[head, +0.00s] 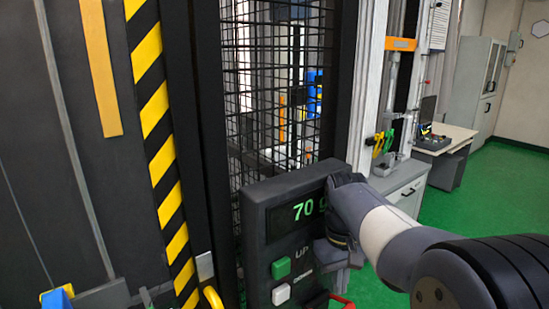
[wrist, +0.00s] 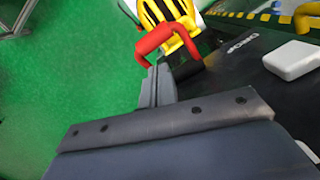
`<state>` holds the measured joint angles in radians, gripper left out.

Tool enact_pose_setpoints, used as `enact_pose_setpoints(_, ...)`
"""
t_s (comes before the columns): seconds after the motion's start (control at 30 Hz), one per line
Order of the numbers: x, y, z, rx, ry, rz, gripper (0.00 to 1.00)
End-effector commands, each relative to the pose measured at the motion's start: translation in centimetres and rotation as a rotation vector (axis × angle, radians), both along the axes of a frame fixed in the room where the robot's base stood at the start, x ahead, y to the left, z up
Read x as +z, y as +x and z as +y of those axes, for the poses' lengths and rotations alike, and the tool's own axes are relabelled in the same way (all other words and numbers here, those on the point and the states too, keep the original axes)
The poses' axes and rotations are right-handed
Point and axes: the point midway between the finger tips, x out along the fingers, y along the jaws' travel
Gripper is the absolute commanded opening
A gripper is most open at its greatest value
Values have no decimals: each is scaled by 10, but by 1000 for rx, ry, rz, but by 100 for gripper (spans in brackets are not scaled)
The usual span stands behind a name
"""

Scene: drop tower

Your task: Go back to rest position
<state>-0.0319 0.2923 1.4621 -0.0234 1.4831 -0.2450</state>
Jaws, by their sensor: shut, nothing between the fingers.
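The dark control panel (head: 256,235) stands in the lower middle of the head view. Its display (head: 303,210) shows a green "70" and a further character partly covered by my arm. A green button (head: 281,268) sits by the "UP" label, with a white button (head: 281,294) below it. My gripper is shut and empty. In the wrist view its fingers (wrist: 154,86) are together, close to a red bar (wrist: 168,38); I cannot tell whether they touch. A white button (wrist: 292,60) is at the right there. In the head view my arm hides the panel's right edge.
A black mesh cage (head: 275,85) rises behind the panel. A yellow-black striped post (head: 160,140) stands to the left. A bench (head: 445,138) and cabinet (head: 474,80) stand at the back right. Open green floor (head: 505,190) lies right of my arm.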

Motion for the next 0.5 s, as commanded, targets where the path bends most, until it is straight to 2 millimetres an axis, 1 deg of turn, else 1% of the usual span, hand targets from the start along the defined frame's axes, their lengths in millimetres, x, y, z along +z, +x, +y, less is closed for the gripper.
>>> enact_pose_setpoints(0.03,-9,-3,-1,1,-1,4,0)
enact_pose_setpoints(0.37,-15,-23,-9,3,-1,1,0)
enact_pose_setpoints(0.4,-2,-23,-9,3,-1,1,0)
enact_pose_setpoints(0.5,11,-21,-9,3,-1,2,0)
